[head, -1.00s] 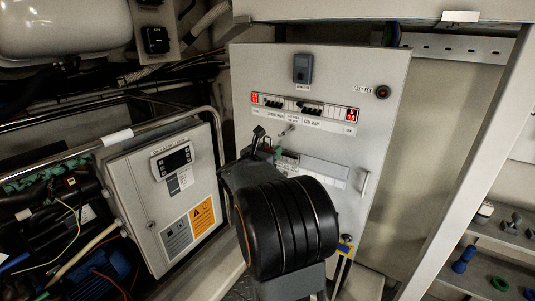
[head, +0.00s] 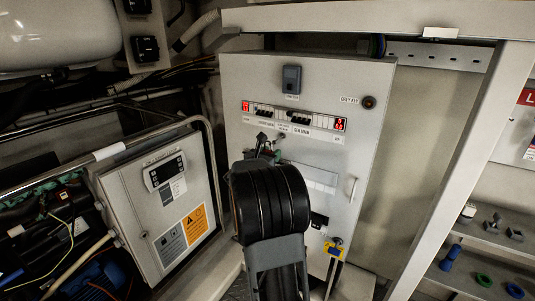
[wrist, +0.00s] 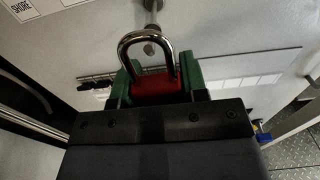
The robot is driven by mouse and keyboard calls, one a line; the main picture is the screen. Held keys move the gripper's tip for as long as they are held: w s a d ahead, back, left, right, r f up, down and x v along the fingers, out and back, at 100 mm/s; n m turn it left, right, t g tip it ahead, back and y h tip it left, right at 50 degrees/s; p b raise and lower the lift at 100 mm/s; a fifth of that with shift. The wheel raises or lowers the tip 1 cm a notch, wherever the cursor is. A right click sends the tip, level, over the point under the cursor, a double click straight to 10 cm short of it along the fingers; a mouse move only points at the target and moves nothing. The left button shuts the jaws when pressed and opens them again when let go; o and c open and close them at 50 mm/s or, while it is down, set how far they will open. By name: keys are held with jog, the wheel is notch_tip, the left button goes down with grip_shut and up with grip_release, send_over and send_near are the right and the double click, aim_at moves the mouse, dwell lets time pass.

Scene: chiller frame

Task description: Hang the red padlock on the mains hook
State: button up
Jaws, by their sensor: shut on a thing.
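The red padlock (wrist: 157,85) shows in the wrist view, its bright steel shackle (wrist: 126,42) pointing up. My gripper (wrist: 160,92) is shut on its body between two green finger pads. A metal hook (wrist: 150,30) sticks out of the panel, its round end showing inside the shackle's outline; whether the shackle is around it or only in line with it I cannot tell. In the head view my gripper (head: 266,151) is close in front of the panel, just below the hook (head: 281,136). My arm hides most of the gripper and the padlock there.
The grey panel (head: 238,95) has a breaker row (head: 294,116), a handle (head: 352,189) and a yellow-and-blue item (head: 334,247) low down. A control box (head: 135,205) stands left. A frame post (head: 455,160) and shelves with small parts (head: 483,280) are right.

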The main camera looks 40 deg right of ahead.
jog(key=shift+w+d+f+b, duration=0.2)
jog(key=shift+d+f+b, duration=0.1)
jog(key=shift+d+b, duration=0.3)
jog(key=shift+w+d+f+b, duration=0.15)
jog(key=shift+d+f+b, duration=0.2)
jog(key=shift+d, duration=0.45)
jog(key=shift+d+r+b, duration=0.1)
jog(key=shift+b, duration=0.25)
jog(key=o, duration=1.1)
